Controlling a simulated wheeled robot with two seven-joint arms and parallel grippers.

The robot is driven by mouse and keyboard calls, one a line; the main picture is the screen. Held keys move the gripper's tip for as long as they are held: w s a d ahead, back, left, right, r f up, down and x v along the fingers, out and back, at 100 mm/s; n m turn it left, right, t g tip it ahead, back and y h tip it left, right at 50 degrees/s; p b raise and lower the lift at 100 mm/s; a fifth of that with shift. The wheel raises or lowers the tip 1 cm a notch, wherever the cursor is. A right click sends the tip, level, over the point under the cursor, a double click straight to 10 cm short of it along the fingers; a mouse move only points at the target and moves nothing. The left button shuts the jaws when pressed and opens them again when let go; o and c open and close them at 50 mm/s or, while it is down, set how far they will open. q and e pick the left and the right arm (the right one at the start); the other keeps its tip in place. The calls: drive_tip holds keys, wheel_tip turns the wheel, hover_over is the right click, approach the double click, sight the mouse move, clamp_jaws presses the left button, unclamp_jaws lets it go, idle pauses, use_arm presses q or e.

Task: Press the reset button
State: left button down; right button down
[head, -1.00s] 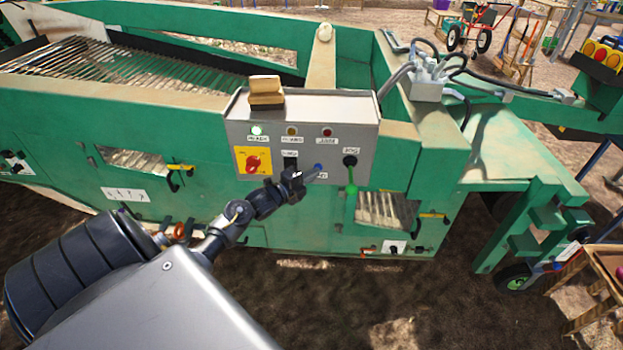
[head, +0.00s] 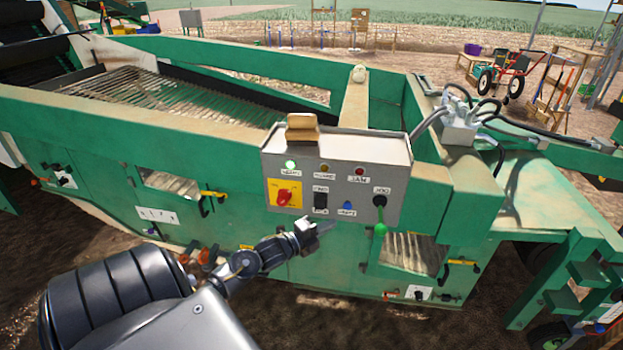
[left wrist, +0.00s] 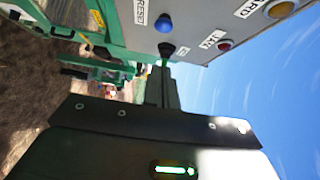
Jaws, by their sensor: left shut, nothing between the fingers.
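The blue reset button (head: 347,207) sits low on the front of the grey control box (head: 405,165). It also shows in the left wrist view (left wrist: 164,23), beside a RESET label. My left gripper (head: 328,228) is shut and empty. In the head view its tip is just below and left of the button, apart from it. In the left wrist view its closed fingers (left wrist: 162,85) point up toward the box, with the button beyond their tips. My right gripper is not in view.
The box also carries a red knob on a yellow plate (head: 284,194), a black switch (head: 320,201), a black knob (head: 379,201) with a green stem and a lit green lamp (head: 291,165). A green machine frame surrounds it. Bare soil lies in front.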

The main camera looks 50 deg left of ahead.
use_arm(q)
drive_tip(key=s, duration=0.3)
drive_tip(key=s+a, duration=0.1)
drive_tip(key=s, duration=0.1)
drive_tip(key=shift+f+b, duration=0.2)
drive_tip(key=shift+b, duration=0.2)
